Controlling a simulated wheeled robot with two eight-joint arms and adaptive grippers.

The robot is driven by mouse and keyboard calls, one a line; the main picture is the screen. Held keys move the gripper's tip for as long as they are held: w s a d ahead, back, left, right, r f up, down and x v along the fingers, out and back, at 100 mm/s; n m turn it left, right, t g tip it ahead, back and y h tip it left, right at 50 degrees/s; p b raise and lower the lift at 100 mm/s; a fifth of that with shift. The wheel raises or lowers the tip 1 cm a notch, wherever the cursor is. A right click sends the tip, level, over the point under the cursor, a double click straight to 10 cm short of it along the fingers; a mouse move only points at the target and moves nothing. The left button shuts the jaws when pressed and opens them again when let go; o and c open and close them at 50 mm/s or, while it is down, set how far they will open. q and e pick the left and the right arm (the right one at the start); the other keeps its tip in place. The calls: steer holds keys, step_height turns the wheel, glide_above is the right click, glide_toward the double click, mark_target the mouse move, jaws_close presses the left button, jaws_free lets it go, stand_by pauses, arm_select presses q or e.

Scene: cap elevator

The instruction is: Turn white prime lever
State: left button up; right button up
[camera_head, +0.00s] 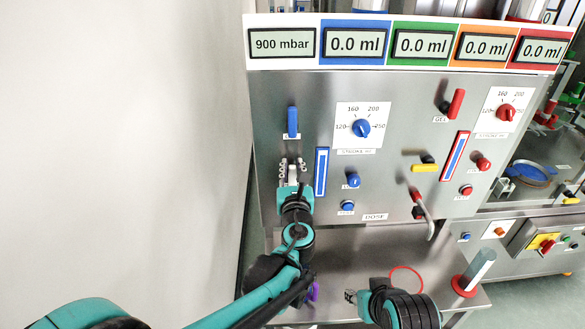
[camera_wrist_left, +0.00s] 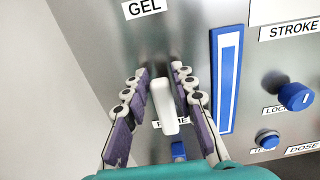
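The white prime lever (camera_wrist_left: 163,106) stands out from the steel panel in the left wrist view, upright above a partly covered label that reads like PRIME. My left gripper (camera_wrist_left: 159,72) is open, with one finger on each side of the lever. A gap shows between the lever and each finger's pad, wider on the left. In the head view the left gripper (camera_head: 291,164) is at the panel's left part, below the blue lever, and mostly covers the white lever. My right gripper (camera_head: 352,296) is low at the front, away from the panel; its finger opening is unclear.
A blue gel lever (camera_head: 292,121) is above my left gripper. A blue striped gauge (camera_head: 321,172) and blue knob (camera_head: 353,180) are to its right. A bent metal spout (camera_head: 425,215) juts from the panel. A red-based cylinder (camera_head: 474,273) stands on the lower shelf.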

mark_target(271, 176)
arm_select(q)
jaws_close()
steer(key=shift+a, duration=0.1)
steer(key=a+n, duration=0.1)
steer(key=n, duration=0.1)
steer(key=a+n, duration=0.1)
steer(key=n, duration=0.1)
steer(key=a+f+n, duration=0.1)
steer(key=n, duration=0.1)
steer(key=shift+a+n+b, duration=0.15)
steer(key=shift+n+b, duration=0.15)
steer(key=shift+n, duration=0.1)
steer(key=n, duration=0.1)
steer(key=a+f+n, duration=0.1)
steer(key=shift+n+b, duration=0.3)
steer(key=shift+n, duration=0.1)
steer(key=f+n, duration=0.1)
steer(key=n, duration=0.1)
steer(key=a+f+n+b, duration=0.1)
steer(key=n, duration=0.1)
steer(key=shift+a+f, duration=0.1)
steer(key=shift+a+f+n+b, duration=0.1)
steer(key=shift+f+n+b, duration=0.4)
steer(key=shift+n, duration=0.6)
steer(key=shift+a+f+n+b, duration=0.1)
steer(key=shift+f+n+b, duration=0.3)
steer(key=shift+n, duration=0.7)
